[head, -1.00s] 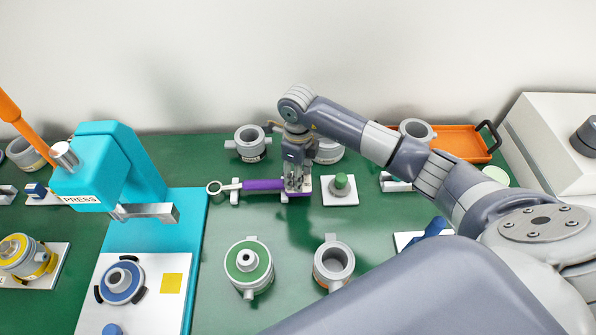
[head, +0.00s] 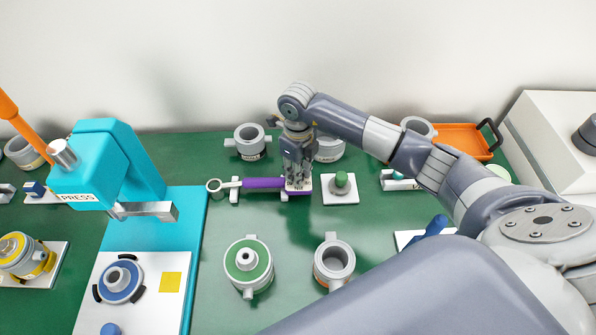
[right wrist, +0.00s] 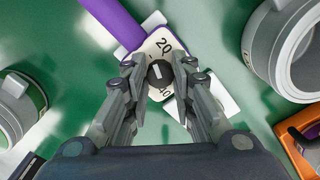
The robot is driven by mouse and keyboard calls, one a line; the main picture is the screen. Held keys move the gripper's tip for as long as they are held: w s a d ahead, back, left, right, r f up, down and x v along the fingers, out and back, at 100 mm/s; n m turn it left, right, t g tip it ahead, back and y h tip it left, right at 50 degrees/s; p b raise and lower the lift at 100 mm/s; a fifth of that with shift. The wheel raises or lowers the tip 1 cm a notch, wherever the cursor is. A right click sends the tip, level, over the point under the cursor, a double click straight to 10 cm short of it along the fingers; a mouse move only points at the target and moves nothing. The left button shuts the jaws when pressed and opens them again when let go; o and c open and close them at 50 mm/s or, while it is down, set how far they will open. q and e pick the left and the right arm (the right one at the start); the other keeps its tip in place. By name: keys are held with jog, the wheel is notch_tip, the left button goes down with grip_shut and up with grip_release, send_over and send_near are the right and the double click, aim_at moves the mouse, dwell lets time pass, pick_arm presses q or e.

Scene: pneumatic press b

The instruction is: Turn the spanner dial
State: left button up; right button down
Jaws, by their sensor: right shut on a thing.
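The spanner (head: 262,184) lies on white rests on the green table. It has a purple handle and a ring end at the left. Its right end carries a pale scale plate, marked 20 and 40 in the right wrist view, with a dark round dial (right wrist: 159,72) on it. My right gripper (head: 298,187) points down over that end. In the right wrist view its fingertips (right wrist: 159,80) are shut on the dial from both sides. The dial is hidden behind the fingers in the head view. My left gripper is not in view.
A green-topped knob on a white plate (head: 340,196) stands just right of the spanner. Grey cylinders stand behind it and in front (head: 333,262). The teal press (head: 107,165) is at left. An orange tray (head: 461,140) lies at back right.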

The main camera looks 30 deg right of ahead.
jog(key=m, duration=0.4)
jog(key=shift+m+b, duration=0.4)
jog(key=shift+m, duration=0.3)
jog(key=c, duration=1.3)
grip_release()
jog(key=shift+c, duration=0.2)
notch_tip(320, 180, up, 12)
